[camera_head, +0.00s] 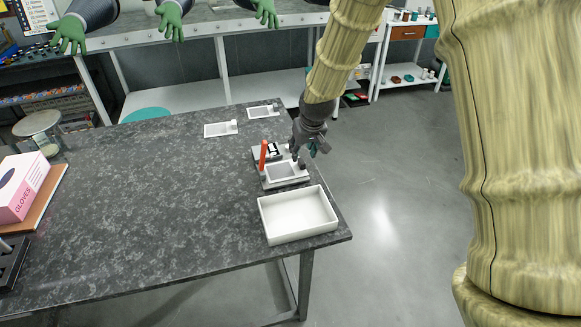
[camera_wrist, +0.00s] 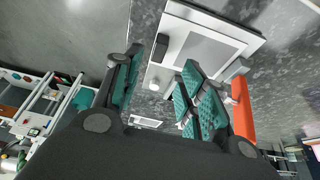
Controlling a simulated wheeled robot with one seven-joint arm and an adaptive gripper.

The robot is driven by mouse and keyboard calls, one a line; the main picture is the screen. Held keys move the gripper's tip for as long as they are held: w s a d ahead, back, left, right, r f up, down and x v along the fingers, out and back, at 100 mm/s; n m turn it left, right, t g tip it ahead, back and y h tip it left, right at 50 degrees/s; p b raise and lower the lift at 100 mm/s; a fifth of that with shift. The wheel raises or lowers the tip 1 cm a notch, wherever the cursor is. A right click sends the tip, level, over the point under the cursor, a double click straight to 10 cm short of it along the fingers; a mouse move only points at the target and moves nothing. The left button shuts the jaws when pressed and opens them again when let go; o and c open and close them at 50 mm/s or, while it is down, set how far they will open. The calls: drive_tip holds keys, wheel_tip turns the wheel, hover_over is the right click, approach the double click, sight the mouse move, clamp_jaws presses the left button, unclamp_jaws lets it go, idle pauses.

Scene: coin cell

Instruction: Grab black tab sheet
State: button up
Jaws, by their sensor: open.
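A small black shape on a white piece (camera_head: 273,150), possibly the black tab sheet, shows at the back of a light fixture in the head view; I cannot tell for sure. The fixture has a pale frame around a grey square (camera_head: 283,171), which also shows in the wrist view (camera_wrist: 206,50). An orange upright handle (camera_head: 263,155) stands at its left side. My gripper (camera_head: 303,153) hangs over the fixture's right rear side, fingers pointing down. In the wrist view its teal-padded fingers (camera_wrist: 160,67) are apart, with nothing seen between them. The fingers hide part of the fixture.
An empty white tray (camera_head: 298,215) stands in front of the fixture, near the table's right edge. Two small pale frames (camera_head: 220,129) (camera_head: 263,111) lie behind it. A pink glove box (camera_head: 22,187) is at far left. The middle of the dark table (camera_head: 150,200) is clear.

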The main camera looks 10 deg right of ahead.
sight(302, 161)
drive_tip(key=shift+s+d+p+x, duration=0.15)
drive_tip(key=shift+p+x, duration=0.4)
drive_tip(key=shift+x, duration=0.4)
drive_tip(key=shift+s+d+p+x, duration=0.15)
drive_tip(key=shift+p+x, duration=0.35)
drive_tip(key=shift+x, duration=1.5)
drive_tip(key=shift+s+a, duration=0.1)
clamp_jaws()
